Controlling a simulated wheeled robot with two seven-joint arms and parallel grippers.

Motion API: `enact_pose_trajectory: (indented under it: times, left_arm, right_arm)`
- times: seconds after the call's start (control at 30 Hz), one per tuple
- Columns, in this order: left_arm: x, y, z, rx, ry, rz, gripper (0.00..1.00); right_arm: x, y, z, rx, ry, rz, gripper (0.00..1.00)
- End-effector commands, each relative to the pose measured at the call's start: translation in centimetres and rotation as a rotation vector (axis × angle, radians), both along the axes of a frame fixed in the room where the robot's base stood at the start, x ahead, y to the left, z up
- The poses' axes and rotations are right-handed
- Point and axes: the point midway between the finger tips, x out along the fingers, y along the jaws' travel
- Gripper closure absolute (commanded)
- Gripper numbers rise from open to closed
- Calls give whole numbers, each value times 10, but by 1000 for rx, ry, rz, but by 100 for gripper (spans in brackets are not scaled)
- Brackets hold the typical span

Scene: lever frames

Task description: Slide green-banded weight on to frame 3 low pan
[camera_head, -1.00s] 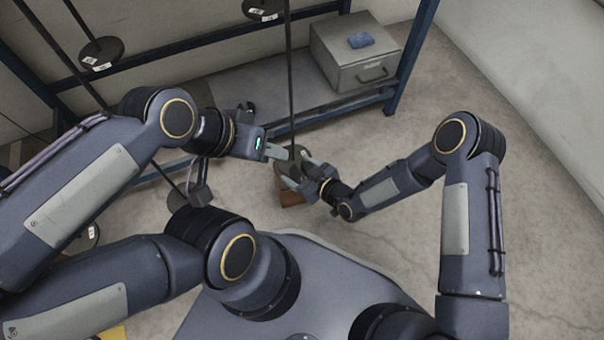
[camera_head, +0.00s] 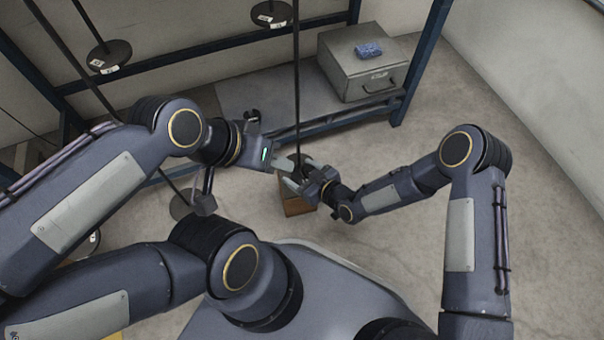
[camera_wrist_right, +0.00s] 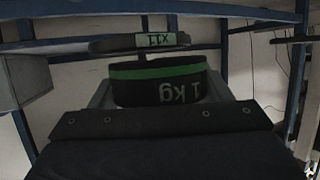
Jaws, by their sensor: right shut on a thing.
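The green-banded weight (camera_wrist_right: 160,86) is black, marked 1 kg upside down in the right wrist view. It sits between the fingers of my right gripper (camera_head: 297,175), which is shut on it. A dark pan (camera_wrist_right: 112,45) with a green label hangs on a rod just beyond the weight and appears slightly higher in that view; I cannot tell whether they touch. In the head view the weight is hidden by the grippers. My left gripper (camera_head: 282,164) reaches in beside the right one at the rod's lower end; its finger gap is unclear.
A brown block (camera_head: 297,206) is below the grippers. A blue-framed shelf (camera_head: 330,122) stands behind, with a grey box (camera_head: 352,72) and blue item (camera_head: 369,50) on it. Other hanging pans (camera_head: 109,56) (camera_head: 272,14) are at the back. Floor at right is clear.

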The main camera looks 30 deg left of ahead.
Motion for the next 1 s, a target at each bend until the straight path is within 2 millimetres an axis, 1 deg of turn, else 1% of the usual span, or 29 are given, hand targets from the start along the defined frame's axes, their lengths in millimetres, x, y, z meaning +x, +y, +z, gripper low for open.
enact_pose_trajectory:
  times: [0.03,0.33,1.0]
  left_arm:
    - [0,0,1,0,0,0,64]
    - [0,0,0,0,0,0,64]
    - [0,0,-12,0,0,0,64]
  right_arm:
    - [1,1,3,6,-3,-1,74]
    - [2,2,3,6,-4,0,74]
    - [13,15,2,6,-5,0,74]
